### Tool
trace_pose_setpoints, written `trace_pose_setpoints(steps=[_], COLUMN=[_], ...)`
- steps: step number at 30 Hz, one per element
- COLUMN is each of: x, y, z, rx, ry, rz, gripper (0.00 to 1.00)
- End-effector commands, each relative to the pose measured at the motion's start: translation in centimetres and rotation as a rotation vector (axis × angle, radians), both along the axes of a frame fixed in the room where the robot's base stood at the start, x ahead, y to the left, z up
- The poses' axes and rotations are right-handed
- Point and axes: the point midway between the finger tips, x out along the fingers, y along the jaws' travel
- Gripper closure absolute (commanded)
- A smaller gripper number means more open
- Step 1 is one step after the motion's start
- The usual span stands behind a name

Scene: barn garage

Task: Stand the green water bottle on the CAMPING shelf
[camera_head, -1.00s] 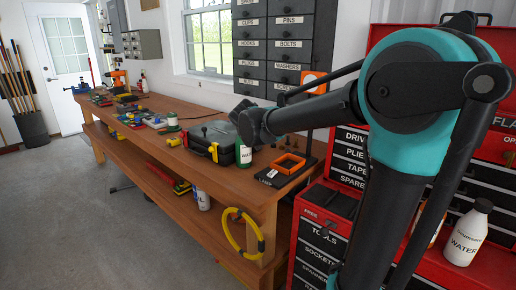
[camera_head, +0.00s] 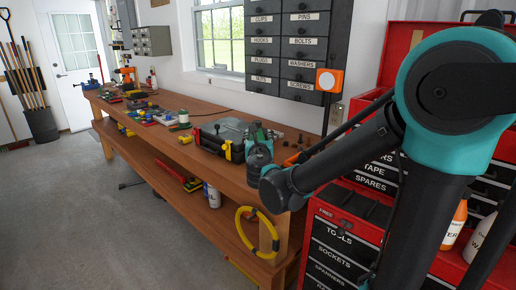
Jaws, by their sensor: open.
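The green water bottle (camera_head: 254,128) appears to stand on the workbench, just right of the dark toolbox. Only a green upper part shows; the rest is hidden behind my gripper (camera_head: 261,139). My gripper is open, at the bench's front edge in line with the bottle. Its fingers are small and dark here, so I cannot tell whether they are around the bottle or only in front of it. I see no shelf with a readable CAMPING label.
The wooden workbench (camera_head: 160,128) carries a toolbox (camera_head: 224,143), tools and a small jar (camera_head: 183,117). A yellow coil (camera_head: 257,230) hangs at its front. The red tool chest (camera_head: 340,232) stands right, with orange (camera_head: 455,226) and white (camera_head: 482,232) bottles.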

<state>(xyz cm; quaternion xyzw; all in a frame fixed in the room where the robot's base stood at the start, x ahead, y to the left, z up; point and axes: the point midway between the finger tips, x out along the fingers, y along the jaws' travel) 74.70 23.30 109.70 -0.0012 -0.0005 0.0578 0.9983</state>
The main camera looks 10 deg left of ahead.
Motion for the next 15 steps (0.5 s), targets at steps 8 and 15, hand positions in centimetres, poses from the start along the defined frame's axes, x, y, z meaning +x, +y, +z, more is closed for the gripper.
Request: trace_pose_setpoints(steps=[8, 15], x=[4.8, 6.0], y=[0.5, 0.7], z=[0.0, 0.0], rx=[0.002, 0.002], ry=[0.001, 0.001], rz=[-0.002, -0.001], gripper=[0.44, 0.44])
